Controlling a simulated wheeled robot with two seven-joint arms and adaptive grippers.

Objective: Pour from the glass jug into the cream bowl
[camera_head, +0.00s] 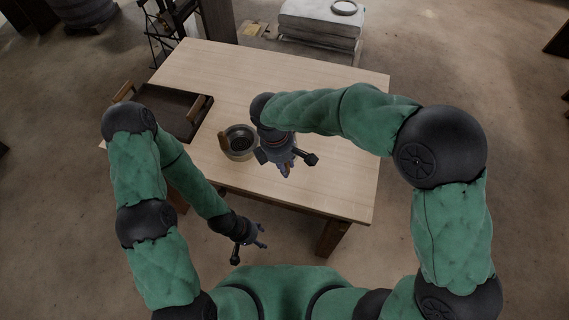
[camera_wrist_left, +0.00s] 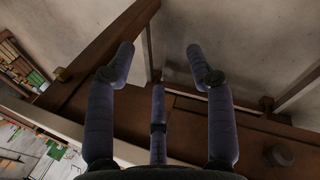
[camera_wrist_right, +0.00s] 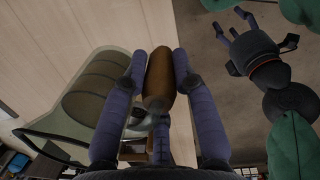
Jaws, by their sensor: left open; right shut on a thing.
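The glass jug (camera_wrist_right: 92,95) is greenish and see-through in the right wrist view, with a brown wooden handle (camera_wrist_right: 158,80). My right gripper (camera_wrist_right: 160,75) is shut on this handle. In the head view the right gripper (camera_head: 287,165) is over the table's near part, with the jug (camera_head: 238,142) at its left, mouth facing up. Its contents are too dark to tell. I cannot make out the cream bowl; the jug and right arm cover part of the table. My left gripper (camera_head: 250,243) is open and empty, in front of the table's near edge; its spread fingers show in the left wrist view (camera_wrist_left: 165,75).
The pale wooden table (camera_head: 330,185) is clear at its right and back. A dark tray (camera_head: 175,112) with wooden handles stands at its left. A table leg (camera_head: 332,238) is near the left gripper.

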